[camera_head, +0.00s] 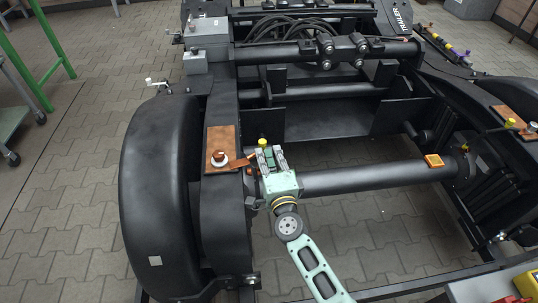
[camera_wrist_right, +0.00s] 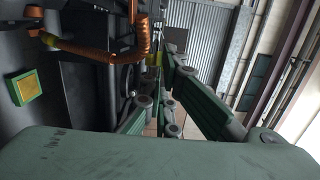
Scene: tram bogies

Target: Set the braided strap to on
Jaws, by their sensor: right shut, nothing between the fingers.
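A copper-orange braided strap (camera_head: 240,161) shows in the head view between the copper plate on the bogie frame and my right gripper, which partly hides it. In the right wrist view the copper strap (camera_wrist_right: 82,52) runs along the upper left and bends near a ribbed coil. My right gripper (camera_head: 266,154) is just right of the plate, above the near end of the axle tube. It is shut with nothing between its fingers. The gripper's fingers (camera_wrist_right: 155,100) also show in the wrist view, and I cannot tell whether they touch the strap. My left gripper is out of view.
A black wheel cover (camera_head: 155,190) stands to the left. The axle tube (camera_head: 360,178) runs right, with an orange square (camera_head: 434,160) on it.

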